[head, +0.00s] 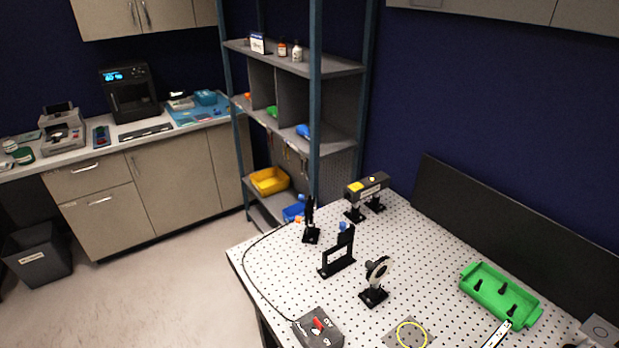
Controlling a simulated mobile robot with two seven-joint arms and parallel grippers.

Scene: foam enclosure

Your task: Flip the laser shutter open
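A laser-like box (367,188) with a yellow label stands on posts at the back of the white perforated table (420,235). In front of it stand a slim black upright part (310,221) on a small base and a black rectangular frame (337,263) with a raised plate on its right side. I cannot tell for sure which of these is the shutter. A grey control box (318,327) with a red switch and on/off lettering sits at the table's front edge; a black cable curves from it toward the slim upright part. Neither of my grippers shows.
A round optic on a post (375,281) stands right of the frame. A green tray (500,294) with black parts lies at the right. A yellow ring (411,334) marks the front. A dark panel (520,235) borders the back; shelving (315,120) rises behind the table's left.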

